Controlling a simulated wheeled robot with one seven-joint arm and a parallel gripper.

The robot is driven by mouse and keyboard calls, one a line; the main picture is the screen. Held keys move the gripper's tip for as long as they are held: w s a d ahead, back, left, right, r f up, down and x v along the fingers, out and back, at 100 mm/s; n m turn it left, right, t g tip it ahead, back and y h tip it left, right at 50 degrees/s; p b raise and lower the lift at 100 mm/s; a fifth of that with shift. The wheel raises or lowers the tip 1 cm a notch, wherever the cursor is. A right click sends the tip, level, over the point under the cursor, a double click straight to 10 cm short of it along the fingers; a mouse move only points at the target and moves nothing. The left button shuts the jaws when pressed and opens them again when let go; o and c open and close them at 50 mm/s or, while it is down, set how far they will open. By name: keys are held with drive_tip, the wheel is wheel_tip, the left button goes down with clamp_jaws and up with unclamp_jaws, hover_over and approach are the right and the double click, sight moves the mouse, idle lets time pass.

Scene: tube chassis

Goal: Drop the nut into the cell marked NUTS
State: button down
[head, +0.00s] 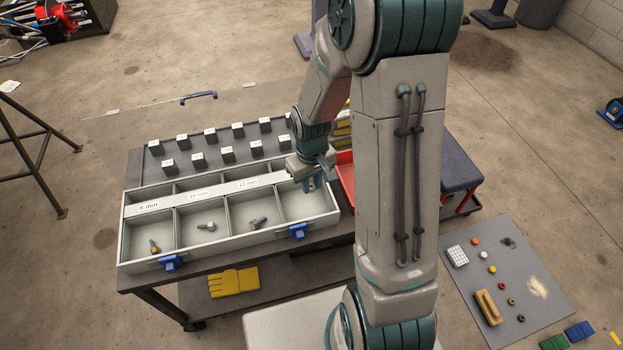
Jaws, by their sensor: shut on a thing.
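A grey sorting tray (228,242) stands on the bench, with front cells in a row. The labels 8 mm, 10 mm and 12 mm show on its white strip (165,201); I cannot read a NUTS mark, and my arm covers the right end of the strip. The rightmost front cell (305,207) looks empty. My gripper (310,186) points down over the back part of that cell. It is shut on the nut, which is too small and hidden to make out.
The other front cells hold a brass-coloured bolt (154,247) and grey bolts (207,226) (258,222). Blue clips (298,231) sit on the tray's front wall. Black blocks with white tags (228,156) stand behind. A red bin (345,175) is close on the right.

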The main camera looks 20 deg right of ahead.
drive_tip(key=shift+f+b, duration=0.75)
drive_tip(key=shift+f, duration=0.65)
drive_tip(key=c, duration=1.2)
unclamp_jaws()
drive_tip(key=shift+c, duration=0.2)
drive_tip(key=shift+r, duration=0.1)
wheel_tip(320, 180, up, 14)
drive_tip(key=p, duration=0.2)
drive_tip(key=shift+p, duration=0.3)
drive_tip(key=s+r+m+t+p, duration=0.1)
drive_tip(key=s+r+p, duration=0.3)
drive_tip(key=s+r, duration=0.3)
drive_tip(key=s+r+m+t+p, duration=0.1)
drive_tip(key=s+r+p, duration=0.4)
drive_tip(key=r, duration=0.6)
drive_tip(key=shift+s+m+t, duration=0.4)
drive_tip(key=shift+s+m, duration=0.2)
drive_tip(key=shift+s, duration=0.3)
